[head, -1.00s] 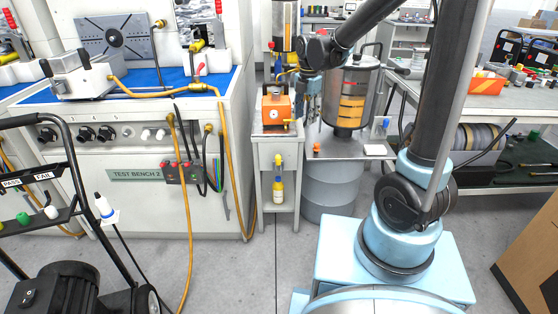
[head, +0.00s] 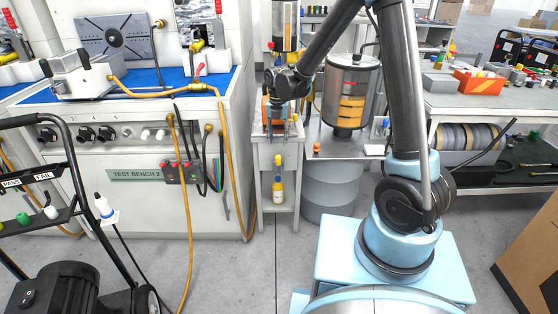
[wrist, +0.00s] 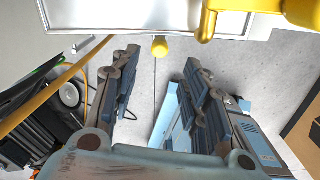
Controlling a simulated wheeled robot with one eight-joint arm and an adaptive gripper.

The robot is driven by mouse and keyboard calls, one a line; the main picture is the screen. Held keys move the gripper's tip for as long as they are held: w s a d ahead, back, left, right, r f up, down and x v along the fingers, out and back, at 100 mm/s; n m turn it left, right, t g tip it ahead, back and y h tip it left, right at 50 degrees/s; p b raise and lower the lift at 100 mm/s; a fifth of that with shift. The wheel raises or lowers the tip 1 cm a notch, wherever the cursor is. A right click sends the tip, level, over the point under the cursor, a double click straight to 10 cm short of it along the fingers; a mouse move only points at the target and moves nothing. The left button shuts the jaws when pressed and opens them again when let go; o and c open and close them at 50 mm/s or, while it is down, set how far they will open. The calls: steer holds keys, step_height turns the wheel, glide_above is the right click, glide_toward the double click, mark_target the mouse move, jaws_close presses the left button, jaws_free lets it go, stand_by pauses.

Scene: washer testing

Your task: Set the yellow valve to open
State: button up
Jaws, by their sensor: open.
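In the wrist view, a yellow fitting (wrist: 208,24) with a downturned end lies along the top right edge, cut off by the frame. It looks like the yellow valve, but I cannot tell its setting. My gripper (wrist: 160,62) is open and empty, its two fingers well apart below the fitting in the picture. In the head view, my gripper (head: 283,125) is over the small cart, in front of the orange unit (head: 266,110). The arm and gripper hide most of that unit and the valve there. I cannot tell whether a finger touches the valve.
A bottle with a yellow top (head: 278,188) stands on the lower shelf of the small cart (head: 263,152). Test bench 2 (head: 110,205) with yellow hoses is close on the left. A grey drum (head: 330,185) under a metal tank (head: 350,90) stands close on the right.

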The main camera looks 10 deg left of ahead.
mark_target(278, 158)
step_height(278, 158, down, 11)
steer(key=shift+f, duration=0.1)
stand_by(0.5)
jaws_close()
